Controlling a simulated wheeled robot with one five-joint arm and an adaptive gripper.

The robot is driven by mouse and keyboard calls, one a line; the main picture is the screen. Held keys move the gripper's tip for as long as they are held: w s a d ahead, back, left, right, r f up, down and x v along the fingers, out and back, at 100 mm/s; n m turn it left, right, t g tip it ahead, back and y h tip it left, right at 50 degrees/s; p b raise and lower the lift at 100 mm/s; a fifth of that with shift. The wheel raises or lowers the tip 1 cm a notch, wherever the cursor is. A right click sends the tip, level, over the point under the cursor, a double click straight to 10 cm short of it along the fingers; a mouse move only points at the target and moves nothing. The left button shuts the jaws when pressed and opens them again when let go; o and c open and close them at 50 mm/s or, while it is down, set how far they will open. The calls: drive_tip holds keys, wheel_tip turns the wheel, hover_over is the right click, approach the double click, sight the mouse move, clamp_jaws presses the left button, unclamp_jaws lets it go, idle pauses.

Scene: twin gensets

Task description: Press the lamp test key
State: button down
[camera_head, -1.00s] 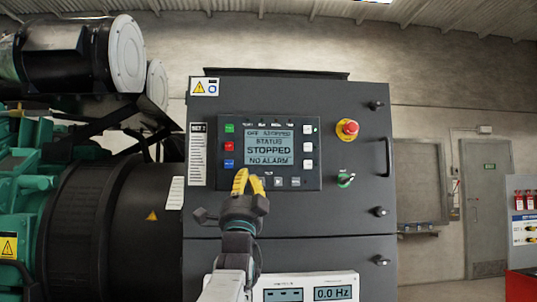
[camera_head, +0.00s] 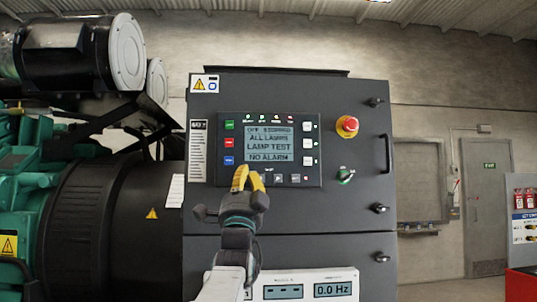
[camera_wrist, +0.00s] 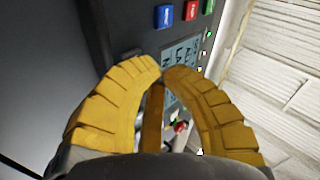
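The genset controller panel (camera_head: 316,176) is on the front of the dark cabinet. Its display (camera_head: 268,145) reads "LAMP TEST" above "NO ALARM", and several small indicator lamps along its top edge are lit. My gripper (camera_head: 247,170) is at the lower left of the panel, its yellow fingertips over the bottom key row. In the wrist view the fingertips (camera_wrist: 161,70) come together with nothing seen between them. The key under the tips is hidden, so contact cannot be seen directly. The wrist view also shows part of the display (camera_wrist: 180,55).
A green, a red and a blue key (camera_head: 229,160) line the panel's left side; pale keys (camera_head: 307,144) line its right. The green engine (camera_head: 30,170) stands at left.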

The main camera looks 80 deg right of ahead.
drive_tip(key=shift+s+a, duration=0.15)
drive_tip(key=shift+a, duration=0.2)
drive_tip(key=shift+g, duration=0.3)
drive_tip(key=shift+s+a+b, duration=0.3)
drive_tip(key=shift+a+b, duration=0.65)
drive_tip(key=shift+s+a+b, duration=0.25)
drive_tip(key=shift+a+b, duration=0.7)
drive_tip(key=shift+s+a+b, duration=0.3)
drive_tip(key=shift+a+b, duration=0.65)
